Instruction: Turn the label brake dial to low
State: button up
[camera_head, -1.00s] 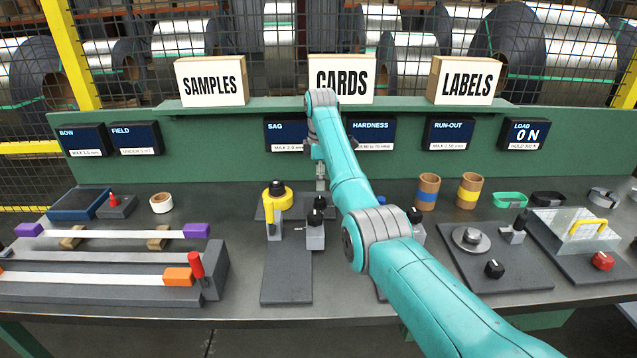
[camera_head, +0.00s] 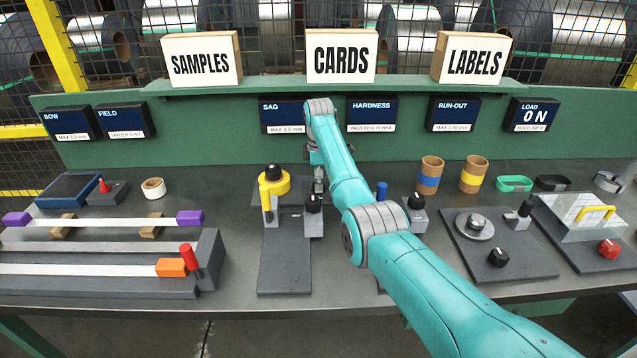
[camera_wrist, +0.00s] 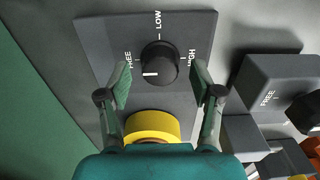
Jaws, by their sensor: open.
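In the wrist view a black round dial (camera_wrist: 161,66) sits on a grey plate (camera_wrist: 197,28) lettered FREE at left, LOW at top and HIGH at right. The white mark on its knob lies to the left, toward the FREE side. My gripper (camera_wrist: 160,84) is open, with one finger on each side of the dial, apart from it as far as I can tell. In the head view my gripper (camera_head: 319,184) points down at the bench, and the arm and gripper hide this dial.
A yellow round part (camera_wrist: 152,125) is close below the dial in the wrist view. A grey box (camera_wrist: 272,85) marked FREE, with a black knob, stands to the right. A green back panel (camera_head: 220,140) rises behind the bench.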

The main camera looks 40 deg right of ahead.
jog(key=shift+f, duration=0.5)
jog(key=c, duration=1.1)
jog(key=shift+c, duration=0.2)
